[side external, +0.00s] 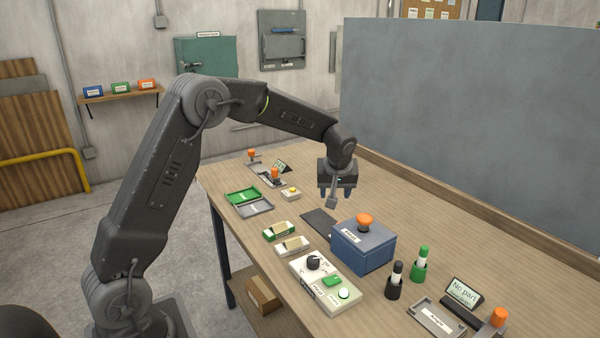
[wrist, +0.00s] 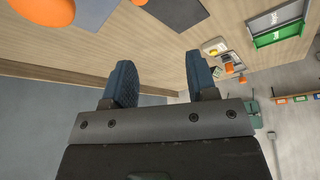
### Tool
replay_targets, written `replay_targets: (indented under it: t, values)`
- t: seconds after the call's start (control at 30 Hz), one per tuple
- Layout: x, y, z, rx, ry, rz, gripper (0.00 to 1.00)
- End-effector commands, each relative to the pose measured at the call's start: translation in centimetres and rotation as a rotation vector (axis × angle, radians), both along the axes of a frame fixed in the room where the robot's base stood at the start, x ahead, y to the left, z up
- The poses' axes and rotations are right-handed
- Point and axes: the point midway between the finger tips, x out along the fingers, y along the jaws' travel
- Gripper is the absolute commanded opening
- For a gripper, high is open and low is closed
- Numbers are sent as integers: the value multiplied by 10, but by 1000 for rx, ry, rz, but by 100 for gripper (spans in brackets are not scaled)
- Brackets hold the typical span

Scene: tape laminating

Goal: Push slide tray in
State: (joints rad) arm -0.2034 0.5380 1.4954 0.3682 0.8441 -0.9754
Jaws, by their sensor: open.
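My gripper (side external: 337,191) hangs over the table behind the blue box, open and empty, with its fingers apart. In the wrist view the two blue fingers (wrist: 161,72) are spread with nothing between them. The blue box (side external: 361,249) has an orange knob (side external: 365,220) on top and a white label. The knob also shows at the top left of the wrist view (wrist: 48,9). A flat dark grey plate (side external: 318,222) lies beside the box, on its left; I cannot tell whether it is the slide tray or whether it joins the box. My gripper is above and apart from both.
A green tray (side external: 243,196) and a grey tray (side external: 256,208) lie at the table's left edge. A control panel (side external: 327,284) stands in front of the box. Black (side external: 395,282) and green (side external: 420,266) holders stand to its right, near a "No part" sign (side external: 463,292).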

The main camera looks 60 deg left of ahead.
Motion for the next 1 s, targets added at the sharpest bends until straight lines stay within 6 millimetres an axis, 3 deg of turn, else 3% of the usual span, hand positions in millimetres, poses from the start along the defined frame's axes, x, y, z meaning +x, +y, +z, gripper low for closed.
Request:
replay_targets:
  t: [0.03, 0.7, 1.0]
  values:
    - [1, 7, -13, -2, 9, 8, 53]
    - [28, 47, -129, -6, 9, 13, 53]
    - [28, 107, -125, -6, 7, 18, 53]
